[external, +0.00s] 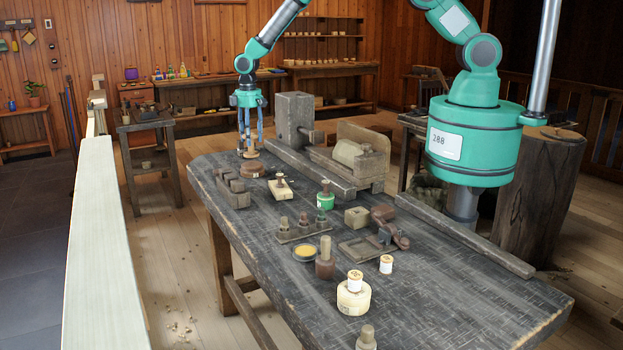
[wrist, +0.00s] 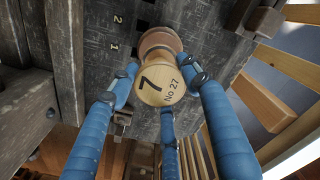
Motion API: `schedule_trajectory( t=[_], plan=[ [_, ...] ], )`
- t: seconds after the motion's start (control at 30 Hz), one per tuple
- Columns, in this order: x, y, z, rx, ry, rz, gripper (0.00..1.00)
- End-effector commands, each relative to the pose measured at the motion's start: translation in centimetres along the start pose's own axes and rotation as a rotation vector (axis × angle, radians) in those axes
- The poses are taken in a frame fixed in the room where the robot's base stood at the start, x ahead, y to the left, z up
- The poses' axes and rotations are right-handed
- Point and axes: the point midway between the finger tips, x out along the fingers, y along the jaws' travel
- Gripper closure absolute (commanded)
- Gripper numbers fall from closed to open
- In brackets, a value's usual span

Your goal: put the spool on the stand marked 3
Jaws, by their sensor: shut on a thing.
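My gripper (external: 248,145) is at the far end of the dark workbench, its blue fingers pointing down. In the wrist view the fingers (wrist: 160,88) close around a turned wooden spool. The spool's pale end (wrist: 160,85) reads "7" and "No 27", and a browner flange shows beyond it. The spool (external: 250,154) looks small and tan in the external view; I cannot tell whether it touches the bench. I cannot read a 3 on any stand.
Marks "2" (wrist: 117,19) and "1" (wrist: 113,46) show on the dark surface. A wooden lathe-like frame (external: 295,120) stands right of my gripper. A notched block (external: 232,190), a pale block with a peg (external: 281,188) and a green spool (external: 325,198) stand nearer.

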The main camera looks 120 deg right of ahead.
Motion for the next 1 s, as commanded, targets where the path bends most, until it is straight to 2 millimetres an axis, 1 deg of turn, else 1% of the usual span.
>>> schedule_trajectory(
  t=[0.17,0.5,1.0],
  plan=[
    [0.4,0.0,0.1,0.000,-0.001,0.000,0.79],
    [3.2,0.0,0.1,0.000,-0.001,0.000,0.79],
    [3.9,0.0,0.0,0.000,0.000,0.000,0.79]
  ],
)
